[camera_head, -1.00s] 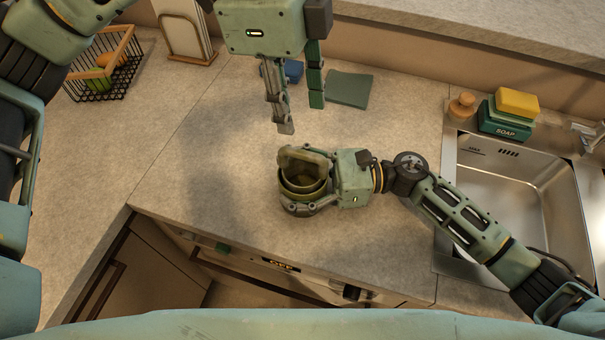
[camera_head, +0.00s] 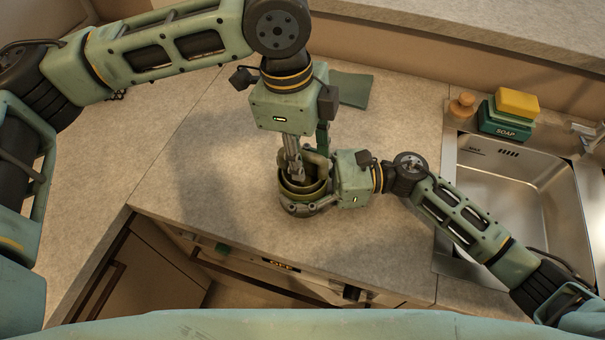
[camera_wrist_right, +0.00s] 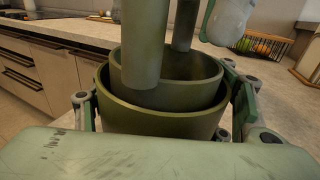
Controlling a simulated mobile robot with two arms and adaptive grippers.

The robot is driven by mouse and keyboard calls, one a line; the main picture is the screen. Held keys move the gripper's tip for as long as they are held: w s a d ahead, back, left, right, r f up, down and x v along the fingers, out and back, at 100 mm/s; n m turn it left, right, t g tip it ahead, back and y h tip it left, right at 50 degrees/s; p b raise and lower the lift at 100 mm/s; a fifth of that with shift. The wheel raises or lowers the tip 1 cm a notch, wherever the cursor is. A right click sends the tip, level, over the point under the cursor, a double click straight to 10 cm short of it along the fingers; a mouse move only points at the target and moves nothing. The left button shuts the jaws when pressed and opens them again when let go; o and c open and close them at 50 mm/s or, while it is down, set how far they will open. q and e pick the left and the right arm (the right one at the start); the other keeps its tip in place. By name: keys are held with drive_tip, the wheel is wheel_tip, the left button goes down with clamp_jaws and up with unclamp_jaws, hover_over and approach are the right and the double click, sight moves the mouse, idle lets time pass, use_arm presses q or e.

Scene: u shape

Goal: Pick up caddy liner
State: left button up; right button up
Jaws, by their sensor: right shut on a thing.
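The caddy (camera_head: 287,204) is an olive-green round pot standing on the counter. It also shows in the right wrist view (camera_wrist_right: 150,122). The caddy liner (camera_head: 318,187), a smaller olive cup with an upright handle, sits inside it; in the right wrist view the liner (camera_wrist_right: 190,95) rises above the caddy's rim. My right gripper (camera_head: 305,208) is shut around the caddy from the right. My left gripper (camera_head: 309,162) points down over the liner, its fingers apart beside the handle. Its grey finger partly hides the handle, so contact cannot be told.
The sink (camera_head: 520,190) is at the right, with a soap box (camera_head: 503,128), a yellow sponge (camera_head: 517,103) and a wooden-topped item (camera_head: 462,105) at its edge. A green cloth (camera_head: 352,89) lies behind. The counter left of the caddy is clear.

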drive_tip(key=shift+c, duration=0.2)
use_arm(q)
clamp_jaws()
idle(0.5)
wheel_tip(320, 180, up, 21)
idle(0.6)
use_arm(e)
drive_tip(key=o, duration=1.8)
drive_tip(key=shift+o, duration=0.2)
